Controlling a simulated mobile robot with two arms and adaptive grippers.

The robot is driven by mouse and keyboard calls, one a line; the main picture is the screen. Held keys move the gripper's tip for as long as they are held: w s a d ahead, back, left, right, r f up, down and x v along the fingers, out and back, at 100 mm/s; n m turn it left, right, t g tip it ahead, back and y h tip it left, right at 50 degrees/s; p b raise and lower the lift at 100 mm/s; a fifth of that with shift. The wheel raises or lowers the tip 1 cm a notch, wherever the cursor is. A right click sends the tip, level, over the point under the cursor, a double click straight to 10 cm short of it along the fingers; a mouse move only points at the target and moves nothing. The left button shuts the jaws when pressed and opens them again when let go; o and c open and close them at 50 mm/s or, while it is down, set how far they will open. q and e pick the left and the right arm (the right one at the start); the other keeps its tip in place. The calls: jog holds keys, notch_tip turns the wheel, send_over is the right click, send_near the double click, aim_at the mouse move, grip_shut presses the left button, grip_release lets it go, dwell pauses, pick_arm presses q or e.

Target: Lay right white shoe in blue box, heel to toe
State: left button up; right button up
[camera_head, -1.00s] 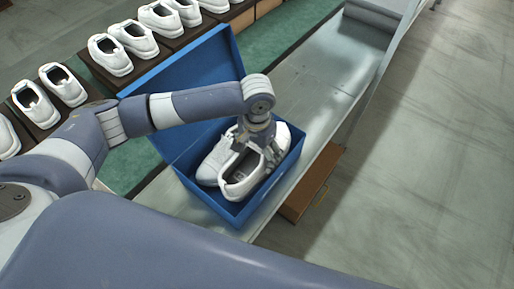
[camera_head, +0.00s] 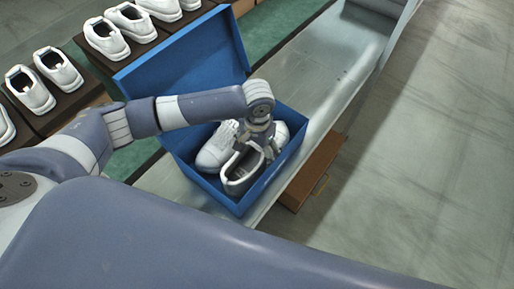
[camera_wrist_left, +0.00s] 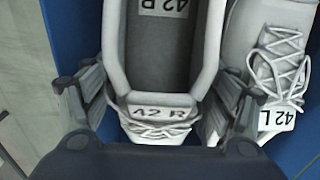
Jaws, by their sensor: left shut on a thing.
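The blue box (camera_head: 206,181) stands with its lid (camera_head: 190,68) open. The left white shoe (camera_head: 214,150), marked 42 L in the left wrist view (camera_wrist_left: 277,119), lies inside. The right white shoe (camera_head: 238,180), marked 42 R in the left wrist view (camera_wrist_left: 160,112), is inside the walls beside it, its toe pointing the opposite way. My left gripper (camera_head: 258,150) is shut on the right shoe, one finger on each side near the tongue. My wrist hides its toe in the head view. I cannot tell whether its sole touches the box floor. My right gripper is not in view.
The box sits on a grey conveyor (camera_head: 310,85) that is clear beyond it. Several white shoes (camera_head: 107,38) stand on dark racks (camera_head: 80,99) at the left. A brown box (camera_head: 315,172) lies beside the conveyor on the right.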

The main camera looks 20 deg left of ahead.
pick_arm(q)
jog(key=shift+s, duration=0.1)
dwell(0.6)
jog(key=o, duration=1.3)
jog(key=shift+d+f, duration=0.1)
notch_tip(320, 180, up, 12)
